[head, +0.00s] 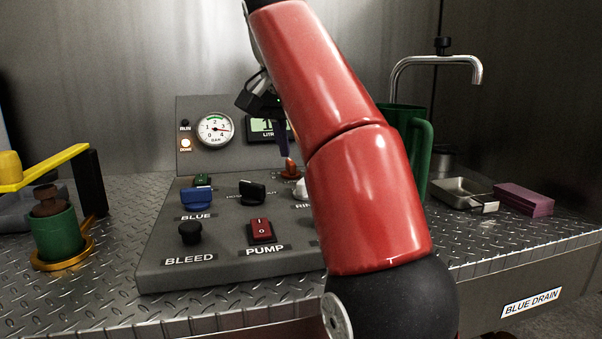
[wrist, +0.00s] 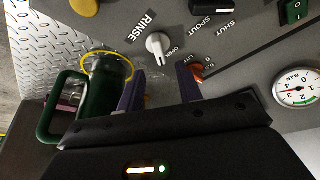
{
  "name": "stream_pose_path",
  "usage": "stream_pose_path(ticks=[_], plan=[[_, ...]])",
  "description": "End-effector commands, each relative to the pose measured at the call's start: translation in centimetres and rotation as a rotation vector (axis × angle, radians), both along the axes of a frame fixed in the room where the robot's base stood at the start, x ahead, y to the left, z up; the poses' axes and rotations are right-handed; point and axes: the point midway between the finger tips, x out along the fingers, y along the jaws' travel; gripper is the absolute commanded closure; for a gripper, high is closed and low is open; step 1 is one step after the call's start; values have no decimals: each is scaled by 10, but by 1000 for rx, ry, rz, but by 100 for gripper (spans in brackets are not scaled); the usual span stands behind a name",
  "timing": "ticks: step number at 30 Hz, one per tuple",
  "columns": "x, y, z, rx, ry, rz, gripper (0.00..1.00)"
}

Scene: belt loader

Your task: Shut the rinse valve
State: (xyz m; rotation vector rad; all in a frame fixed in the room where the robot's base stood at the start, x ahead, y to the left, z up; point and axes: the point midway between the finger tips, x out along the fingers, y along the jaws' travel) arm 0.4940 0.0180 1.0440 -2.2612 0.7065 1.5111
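The rinse valve is a white knob (wrist: 157,45) on the sloped grey panel, beside the label RINSE in the wrist view. Its narrow end points down in that view, close to the small OPEN label. In the head view the knob (head: 301,188) is partly hidden by my red arm. My gripper (wrist: 160,90) is open and empty. Its two purple fingers stand apart, and the knob shows beyond the gap between them, apart from both fingers. In the head view my gripper is mostly hidden behind the arm.
An orange switch (wrist: 197,72) is close to the right finger. A green jug (wrist: 103,85) stands left of the fingers. The panel also carries a blue knob (head: 196,199), black knob (head: 252,191), black bleed button (head: 190,233), red pump switch (head: 261,231) and gauge (head: 215,129).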

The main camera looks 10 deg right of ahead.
Motion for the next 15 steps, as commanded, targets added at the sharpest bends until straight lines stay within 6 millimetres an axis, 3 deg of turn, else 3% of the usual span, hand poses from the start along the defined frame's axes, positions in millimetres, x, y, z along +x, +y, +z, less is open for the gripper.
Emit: stream_pose_path(ticks=[15], plan=[[19, -14, -58, 0, 1, 1, 65]])
